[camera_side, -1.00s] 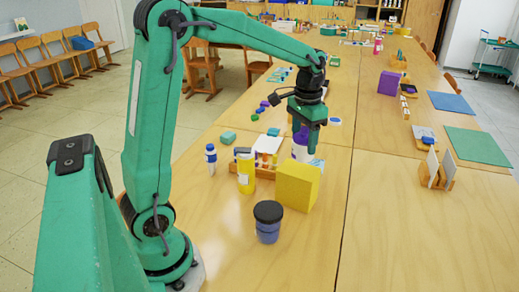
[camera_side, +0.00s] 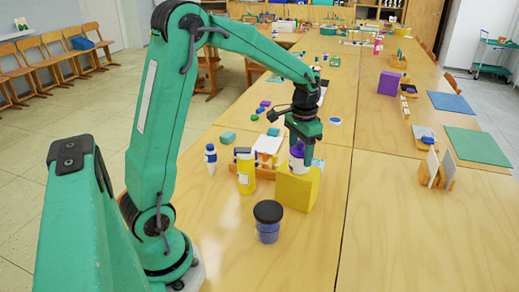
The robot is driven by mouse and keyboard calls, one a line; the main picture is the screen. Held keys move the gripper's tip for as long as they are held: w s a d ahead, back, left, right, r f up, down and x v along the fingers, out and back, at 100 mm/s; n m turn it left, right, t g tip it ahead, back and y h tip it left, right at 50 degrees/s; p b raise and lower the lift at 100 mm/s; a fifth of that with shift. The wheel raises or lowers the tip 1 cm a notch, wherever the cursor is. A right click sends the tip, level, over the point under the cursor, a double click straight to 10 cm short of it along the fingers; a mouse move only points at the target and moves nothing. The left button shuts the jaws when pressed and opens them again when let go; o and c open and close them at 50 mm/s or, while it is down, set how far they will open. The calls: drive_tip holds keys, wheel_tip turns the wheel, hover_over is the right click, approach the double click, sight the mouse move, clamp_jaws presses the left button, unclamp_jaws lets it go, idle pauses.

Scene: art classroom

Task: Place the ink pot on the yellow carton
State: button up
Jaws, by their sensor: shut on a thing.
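The yellow carton (camera_side: 295,192) stands on the near table, right of centre. My gripper (camera_side: 303,158) is over it, pointing down, shut on a small white pot with purple parts (camera_side: 296,159), which I take to be the ink pot. The pot is upright. Its base overlaps the carton's top in this view; I cannot tell whether it touches. A finger hides part of the pot and of the carton's top.
A dark blue jar with a black lid (camera_side: 268,221) stands in front of the carton. A yellow bottle (camera_side: 246,172) and a white bottle with blue cap (camera_side: 211,160) stand to its left.

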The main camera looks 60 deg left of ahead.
drive_tip(key=o, duration=1.2)
drive_tip(key=shift+f, duration=0.1)
wheel_tip(320, 180, up, 12)
drive_tip(key=shift+r, duration=0.15)
drive_tip(key=shift+s, duration=0.1)
idle(0.5)
